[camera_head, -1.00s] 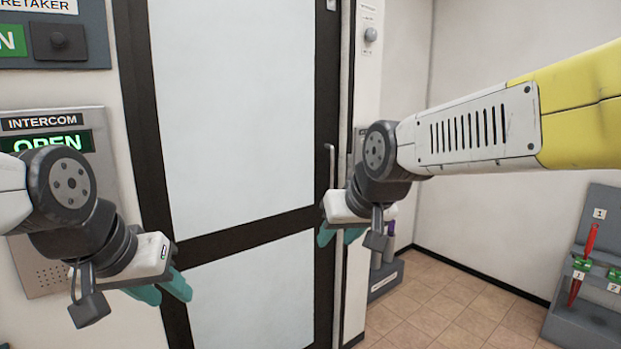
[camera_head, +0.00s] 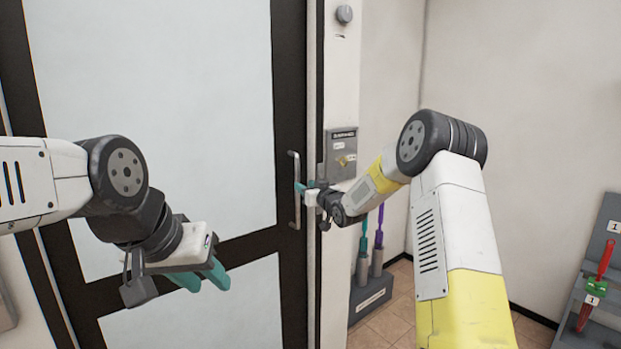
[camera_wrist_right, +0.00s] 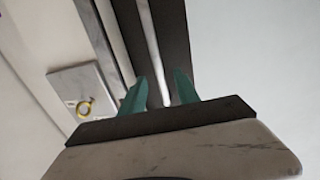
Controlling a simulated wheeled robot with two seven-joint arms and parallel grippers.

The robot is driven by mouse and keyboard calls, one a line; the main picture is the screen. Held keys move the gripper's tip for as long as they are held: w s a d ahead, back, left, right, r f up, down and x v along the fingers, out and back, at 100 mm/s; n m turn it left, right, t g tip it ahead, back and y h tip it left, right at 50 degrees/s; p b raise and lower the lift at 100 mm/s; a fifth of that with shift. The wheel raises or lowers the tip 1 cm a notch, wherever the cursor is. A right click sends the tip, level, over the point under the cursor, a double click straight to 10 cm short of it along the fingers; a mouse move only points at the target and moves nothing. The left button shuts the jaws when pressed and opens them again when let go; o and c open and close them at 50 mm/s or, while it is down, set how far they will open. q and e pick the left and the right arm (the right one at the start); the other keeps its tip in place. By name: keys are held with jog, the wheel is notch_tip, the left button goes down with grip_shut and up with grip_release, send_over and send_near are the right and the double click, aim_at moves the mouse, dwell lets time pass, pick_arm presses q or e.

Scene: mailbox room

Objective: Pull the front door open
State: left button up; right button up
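The front door (camera_head: 160,110) has pale panels in a dark frame and looks shut. Its vertical metal handle (camera_head: 293,213) is on the right side of the dark frame. My right gripper (camera_head: 301,188) is at the handle, about mid-height. In the right wrist view, its teal fingers (camera_wrist_right: 158,88) stand apart, with a bright narrow strip, apparently the handle, running between them. I cannot tell whether they touch it. My left gripper (camera_head: 203,277) is in front of the door's lower left, away from the handle, with its teal fingers apart and empty.
A grey lock box with a yellow key (camera_head: 341,158) is on the wall right of the door; it also shows in the right wrist view (camera_wrist_right: 80,95). Below are umbrella-like items in a grey stand (camera_head: 370,296). A grey rack (camera_head: 600,270) with red tools stands far right.

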jog(key=x, duration=0.8)
jog(key=shift+w, duration=0.2)
jog(key=shift+c, duration=0.2)
grip_shut()
dwell(1.1)
